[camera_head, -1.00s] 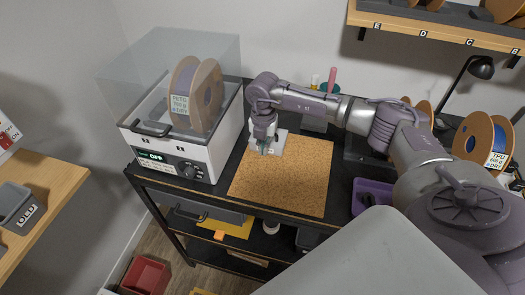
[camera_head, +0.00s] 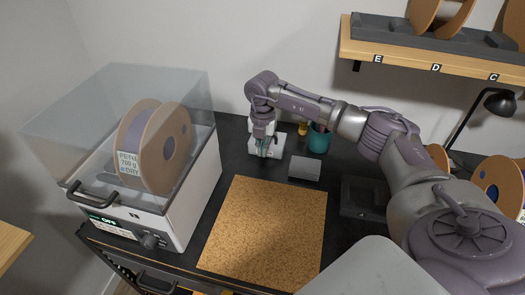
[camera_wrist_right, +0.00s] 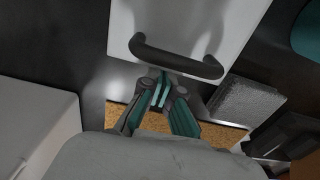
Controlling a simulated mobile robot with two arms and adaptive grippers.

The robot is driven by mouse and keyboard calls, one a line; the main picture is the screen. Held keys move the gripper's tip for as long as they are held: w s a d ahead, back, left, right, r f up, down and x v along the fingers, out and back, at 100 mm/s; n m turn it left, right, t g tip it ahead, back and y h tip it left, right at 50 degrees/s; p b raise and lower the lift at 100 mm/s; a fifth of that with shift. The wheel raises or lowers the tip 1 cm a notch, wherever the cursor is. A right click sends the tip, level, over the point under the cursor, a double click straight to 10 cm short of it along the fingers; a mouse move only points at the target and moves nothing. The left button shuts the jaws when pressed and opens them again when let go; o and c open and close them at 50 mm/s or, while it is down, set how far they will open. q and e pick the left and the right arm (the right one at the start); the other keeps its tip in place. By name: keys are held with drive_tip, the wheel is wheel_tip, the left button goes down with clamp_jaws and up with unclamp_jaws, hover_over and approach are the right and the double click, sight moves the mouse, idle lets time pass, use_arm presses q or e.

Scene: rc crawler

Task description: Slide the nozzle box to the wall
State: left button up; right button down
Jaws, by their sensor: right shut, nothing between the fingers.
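A white box (camera_head: 277,147) with a dark handle, seemingly the nozzle box, stands on the black tabletop behind the cork mat, near the back wall. No label on it is readable. My right gripper (camera_head: 263,152) is at its near side and partly covers it. In the right wrist view, the white box (camera_wrist_right: 230,25) and its dark curved handle (camera_wrist_right: 178,62) lie just beyond my shut, empty fingertips (camera_wrist_right: 160,90). I cannot tell whether they touch it. My left gripper is not in view.
The cork mat (camera_head: 265,235) is bare. A grey block (camera_head: 304,168) and a teal cup (camera_head: 318,140) stand right of the white box. A filament dryer (camera_head: 180,205) with a clear lid is at left. A shelf (camera_head: 430,62) hangs at upper right.

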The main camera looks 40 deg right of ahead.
drive_tip(key=w+d+b, duration=0.2)
drive_tip(key=shift+w+d+f, duration=0.25)
drive_tip(key=shift+d+f, duration=0.05)
drive_tip(key=shift+d, duration=0.1)
drive_tip(key=shift+w+d+r+b, duration=0.2)
drive_tip(key=shift+w+d+b, duration=0.25)
drive_tip(key=shift+d, duration=0.1)
drive_tip(key=shift+w+d, duration=0.55)
drive_tip(key=shift+d, duration=0.15)
drive_tip(key=shift+s+a+r, duration=0.1)
